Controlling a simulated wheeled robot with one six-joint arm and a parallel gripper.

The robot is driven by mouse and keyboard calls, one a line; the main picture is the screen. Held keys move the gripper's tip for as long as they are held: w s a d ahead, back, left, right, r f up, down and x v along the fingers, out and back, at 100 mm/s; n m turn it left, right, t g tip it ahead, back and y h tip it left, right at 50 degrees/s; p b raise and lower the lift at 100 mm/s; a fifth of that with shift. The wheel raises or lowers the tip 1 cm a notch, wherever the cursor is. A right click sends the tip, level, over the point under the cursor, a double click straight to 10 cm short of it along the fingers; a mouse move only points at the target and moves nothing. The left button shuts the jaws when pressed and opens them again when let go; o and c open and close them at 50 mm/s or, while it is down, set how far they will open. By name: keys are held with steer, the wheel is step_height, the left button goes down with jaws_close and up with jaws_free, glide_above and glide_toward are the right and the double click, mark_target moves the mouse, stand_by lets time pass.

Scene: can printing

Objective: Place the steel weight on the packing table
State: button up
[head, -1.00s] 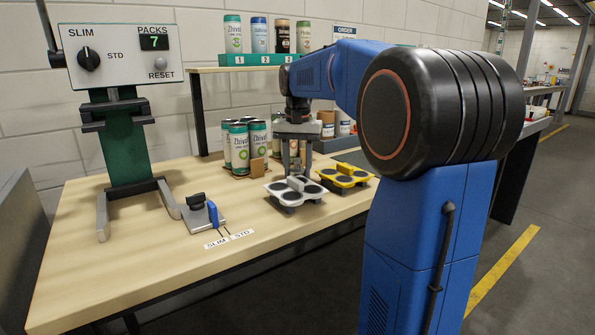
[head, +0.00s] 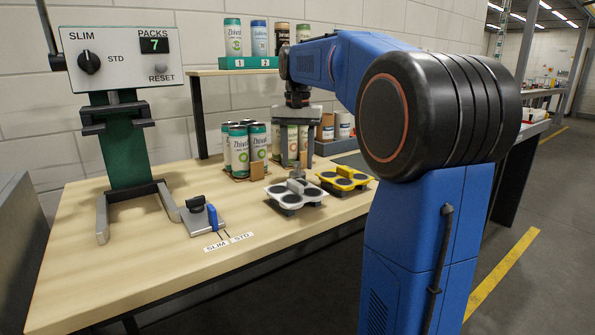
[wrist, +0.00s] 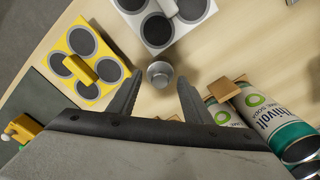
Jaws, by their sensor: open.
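The steel weight (wrist: 160,73) is a small grey round piece with a knob on top. In the wrist view it stands on the pale wooden packing table (wrist: 230,50), between and a little beyond my open fingertips, apart from both. My gripper (head: 293,162) is open and empty above the table. In the head view the weight (head: 297,172) shows small and grey just below the fingers, behind the white four-pad holder, which partly hides its base. The packing table (head: 120,265) also fills the middle of the head view.
The white four-pad holder (head: 296,194) and a yellow one (head: 344,178) lie in front and to the right. A pack of green-and-white cans (head: 240,150) stands to the left of my gripper. A press stand (head: 125,150) and a blue-handled tool (head: 212,217) are farther left. The front left tabletop is clear.

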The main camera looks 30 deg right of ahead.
mark_target(298, 162)
step_height(298, 162, up, 7)
steer(key=shift+r, duration=0.15)
stand_by(0.7)
